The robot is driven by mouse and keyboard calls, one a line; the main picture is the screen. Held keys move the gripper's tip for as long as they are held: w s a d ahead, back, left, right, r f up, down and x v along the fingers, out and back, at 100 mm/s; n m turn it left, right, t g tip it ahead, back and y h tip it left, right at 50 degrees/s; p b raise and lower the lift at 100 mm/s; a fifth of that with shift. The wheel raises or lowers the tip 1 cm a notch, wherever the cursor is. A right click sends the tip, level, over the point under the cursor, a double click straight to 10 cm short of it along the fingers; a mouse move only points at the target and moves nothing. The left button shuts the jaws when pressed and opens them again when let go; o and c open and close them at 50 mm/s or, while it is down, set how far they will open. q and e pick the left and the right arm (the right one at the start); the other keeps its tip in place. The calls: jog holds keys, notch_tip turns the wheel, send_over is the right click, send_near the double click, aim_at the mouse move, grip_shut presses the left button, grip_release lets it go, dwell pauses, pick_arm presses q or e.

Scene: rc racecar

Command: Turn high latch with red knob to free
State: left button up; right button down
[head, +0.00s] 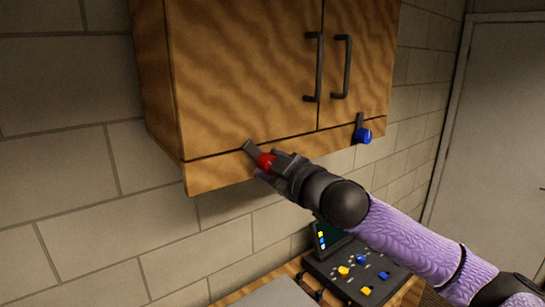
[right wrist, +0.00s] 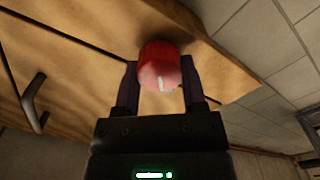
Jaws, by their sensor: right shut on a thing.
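The red knob (head: 266,161) of the high latch sits on the lower left front of the wooden wall cabinet (head: 240,80). The fingers hide part of the knob in the head view. My left gripper is not in view.
A second latch with a blue knob (head: 363,135) is at the cabinet's lower right, its bar upright. Two dark door handles (head: 313,68) are at the middle. A control panel with coloured knobs (head: 352,270) stands below my right arm. A door (head: 490,130) is at right.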

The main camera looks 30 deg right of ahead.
jog(key=n+p, duration=0.2)
jog(key=n, duration=0.3)
jog(key=shift+a+f+n+p, duration=0.15)
jog(key=shift+n+p, duration=0.9)
jog(key=shift+n, duration=1.35)
jog(key=shift+c, duration=0.7)
grip_release()
